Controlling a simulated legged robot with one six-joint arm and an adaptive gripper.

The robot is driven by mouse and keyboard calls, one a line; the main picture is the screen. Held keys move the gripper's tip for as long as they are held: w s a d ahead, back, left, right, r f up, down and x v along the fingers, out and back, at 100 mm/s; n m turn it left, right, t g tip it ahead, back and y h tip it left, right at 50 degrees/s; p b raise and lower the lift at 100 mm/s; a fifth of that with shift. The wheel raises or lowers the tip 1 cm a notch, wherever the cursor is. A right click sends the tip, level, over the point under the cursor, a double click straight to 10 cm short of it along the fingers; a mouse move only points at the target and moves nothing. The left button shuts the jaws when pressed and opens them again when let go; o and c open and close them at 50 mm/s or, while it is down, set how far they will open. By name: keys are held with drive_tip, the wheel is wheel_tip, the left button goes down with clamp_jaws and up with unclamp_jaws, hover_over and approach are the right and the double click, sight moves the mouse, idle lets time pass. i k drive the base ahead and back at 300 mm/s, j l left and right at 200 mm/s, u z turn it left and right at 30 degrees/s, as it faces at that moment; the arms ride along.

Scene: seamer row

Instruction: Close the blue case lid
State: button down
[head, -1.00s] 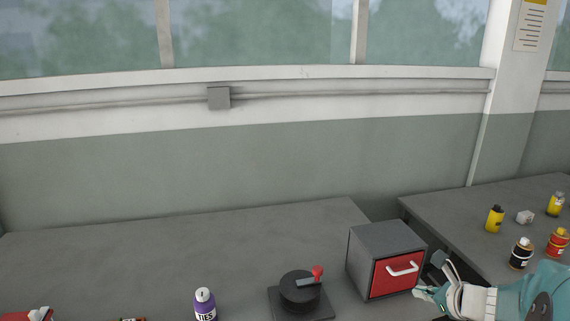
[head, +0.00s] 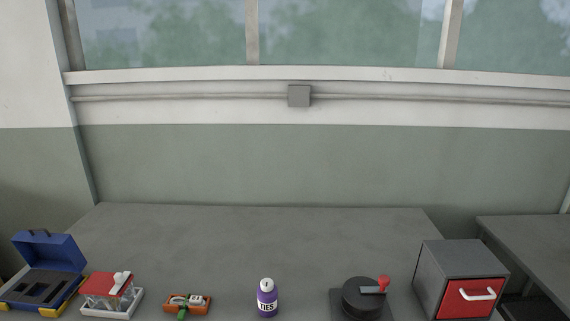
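The blue case (head: 40,285) stands at the far left of the grey bench in the head view. Its blue lid (head: 48,252) is open and raised at the back, with a dark handle on its top edge. The case's dark insert with cut-out recesses faces up, and yellow latches show at its front corners. The front of the case is partly cut off by the picture's lower left edge. My gripper is not in the current view.
Along the bench (head: 250,235) stand a red-lidded clear box (head: 108,292), an orange tray (head: 187,302), a purple bottle (head: 267,298), a black round device (head: 362,297) and a grey cabinet with a red drawer (head: 468,298). The bench behind them is clear.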

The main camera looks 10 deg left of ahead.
sight(46, 251)
drive_tip(key=u, duration=2.05)
drive_tip(key=i+j+z, duration=0.15)
drive_tip(key=i+j, duration=0.2)
drive_tip(key=i+j+z, duration=0.15)
drive_tip(key=i+j, duration=0.3)
drive_tip(key=i+j+z, duration=0.15)
drive_tip(key=i+j, duration=0.35)
drive_tip(key=i+j+z, duration=0.15)
drive_tip(key=i+j, duration=0.25)
drive_tip(key=i+j+z, duration=0.15)
drive_tip(key=i+j, duration=0.2)
drive_tip(key=j, duration=0.3)
